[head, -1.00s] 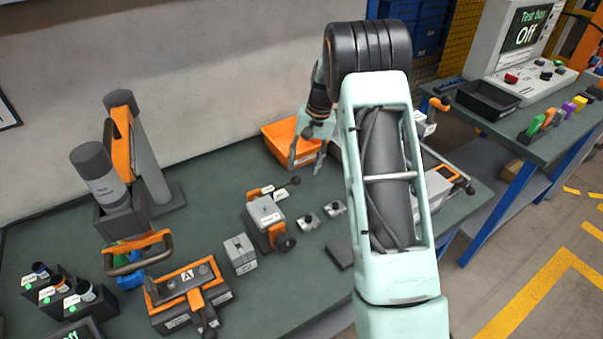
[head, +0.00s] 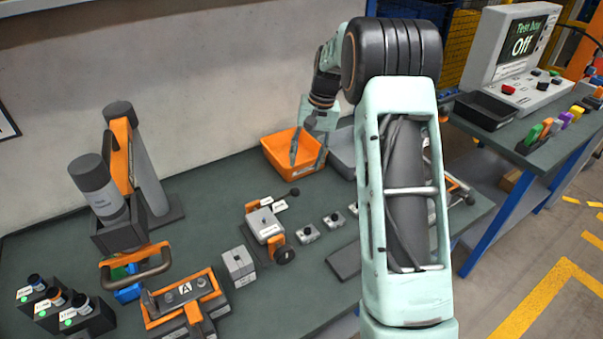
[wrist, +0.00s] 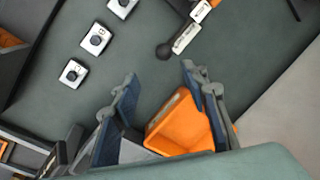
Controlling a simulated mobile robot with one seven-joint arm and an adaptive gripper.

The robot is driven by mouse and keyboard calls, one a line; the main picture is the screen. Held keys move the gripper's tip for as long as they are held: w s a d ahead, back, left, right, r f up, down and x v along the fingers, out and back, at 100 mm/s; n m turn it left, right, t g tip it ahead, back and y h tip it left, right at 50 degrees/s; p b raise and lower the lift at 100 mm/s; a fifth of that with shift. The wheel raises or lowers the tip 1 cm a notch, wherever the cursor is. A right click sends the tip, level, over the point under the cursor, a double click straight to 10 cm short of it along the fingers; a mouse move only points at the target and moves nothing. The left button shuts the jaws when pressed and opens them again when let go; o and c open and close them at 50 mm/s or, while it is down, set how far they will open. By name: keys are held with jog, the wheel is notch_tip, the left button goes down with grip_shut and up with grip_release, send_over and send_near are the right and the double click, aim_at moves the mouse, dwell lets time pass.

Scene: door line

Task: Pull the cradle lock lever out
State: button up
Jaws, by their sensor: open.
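A lever with a black ball knob (head: 295,192) and a small white label sticks out behind the grey and orange cradle unit (head: 265,224) in mid-bench. I take it for the cradle lock lever, though its label is too small to read. In the wrist view the black knob (wrist: 163,51) lies just beyond the fingertips, about between them, with its label beside it. My gripper (head: 308,160) is open and empty, above the bench near the orange bin, behind the lever. It is apart from the knob. In the wrist view its fingers (wrist: 160,76) are spread wide.
The orange bin (head: 277,145) stands by the wall, with a grey bin (head: 342,150) to its right. Small grey switch blocks (head: 308,233) sit right of the cradle unit. A tall grey and orange stand (head: 148,165) is at left. Bench around the knob is clear.

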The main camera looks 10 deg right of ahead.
aim_at(296, 188)
jog(key=a+f, duration=0.1)
jog(key=f, duration=0.2)
jog(key=a+f, duration=0.1)
jog(key=f, duration=0.3)
jog(key=a+f, duration=0.1)
jog(key=f, duration=0.3)
jog(key=shift+w+p, duration=0.3)
jog(key=shift+p, duration=0.1)
